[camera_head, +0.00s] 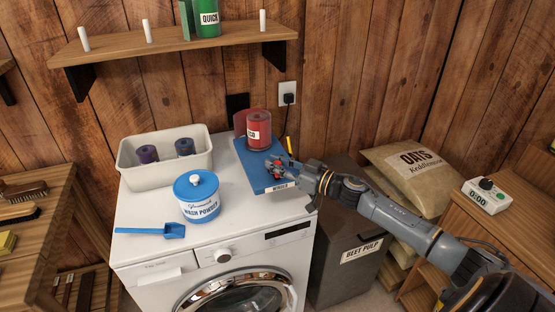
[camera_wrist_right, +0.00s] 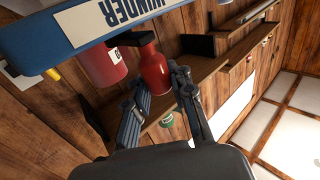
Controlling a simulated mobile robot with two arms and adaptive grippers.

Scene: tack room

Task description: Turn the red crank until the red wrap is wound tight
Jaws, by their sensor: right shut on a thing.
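The blue winder (camera_head: 255,160) stands on the washing machine's top at its right side, with the red wrap (camera_head: 259,125) on a roll at its back. The wrap also shows in the right wrist view (camera_wrist_right: 102,66), below the winder's labelled edge (camera_wrist_right: 95,22). My right gripper (camera_head: 280,164) is at the front of the winder, shut on the red crank, whose handle (camera_wrist_right: 154,66) shows between its fingers in the right wrist view. The fingers hide much of the crank in the head view. My left gripper is not in view.
A white bin (camera_head: 130,167) with rolled wraps, a wash powder tub (camera_head: 197,205) and a blue scoop (camera_head: 155,231) share the washing machine's top (camera_head: 235,222). A beet pulp bin (camera_head: 338,240) stands to the right, under my arm. A shelf (camera_head: 170,42) is above.

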